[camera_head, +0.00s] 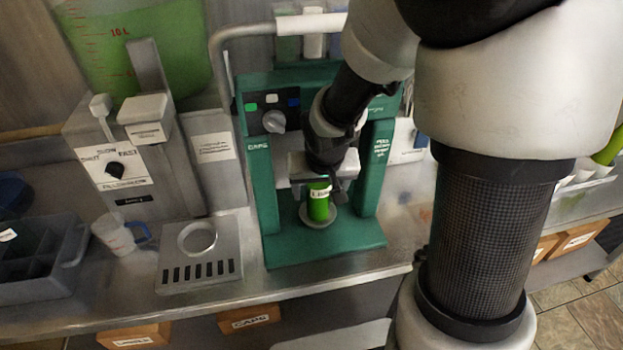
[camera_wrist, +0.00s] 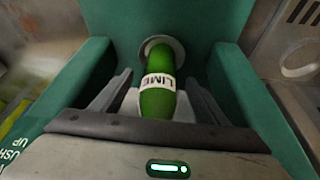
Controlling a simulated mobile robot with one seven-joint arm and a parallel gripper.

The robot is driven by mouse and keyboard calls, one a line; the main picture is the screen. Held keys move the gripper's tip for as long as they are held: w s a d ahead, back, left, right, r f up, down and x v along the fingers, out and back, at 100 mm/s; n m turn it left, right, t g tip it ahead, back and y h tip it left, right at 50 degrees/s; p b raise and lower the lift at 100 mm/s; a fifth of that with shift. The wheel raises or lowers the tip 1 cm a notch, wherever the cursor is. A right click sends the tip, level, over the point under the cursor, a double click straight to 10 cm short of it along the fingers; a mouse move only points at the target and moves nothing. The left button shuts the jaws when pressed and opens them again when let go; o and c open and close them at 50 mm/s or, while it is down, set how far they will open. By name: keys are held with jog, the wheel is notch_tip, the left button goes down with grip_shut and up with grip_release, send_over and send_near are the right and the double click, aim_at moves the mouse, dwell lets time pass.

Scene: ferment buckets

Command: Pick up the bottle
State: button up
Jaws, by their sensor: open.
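The green bottle (camera_head: 318,203) with a white label stands upright on the round plate of the green capping machine (camera_head: 258,190). In the wrist view the bottle (camera_wrist: 158,98) shows its label, which reads "LIME", and it lies between the two fingers. My gripper (camera_wrist: 160,95) is open, with one finger on each side of the bottle and a visible gap on at least the right side. In the head view my gripper (camera_head: 322,180) is inside the machine's frame, and it hides the bottle's top.
The machine's two green posts stand close on both sides of my gripper. To the left are a filling station (camera_head: 130,165) with a slotted drip tray (camera_head: 200,272), a measuring jug (camera_head: 115,234) and a dark crate (camera_head: 40,275). Small labelled boxes (camera_head: 250,318) sit under the counter.

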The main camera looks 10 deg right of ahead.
jog(key=c, duration=1.6)
jog(key=shift+r, duration=0.1)
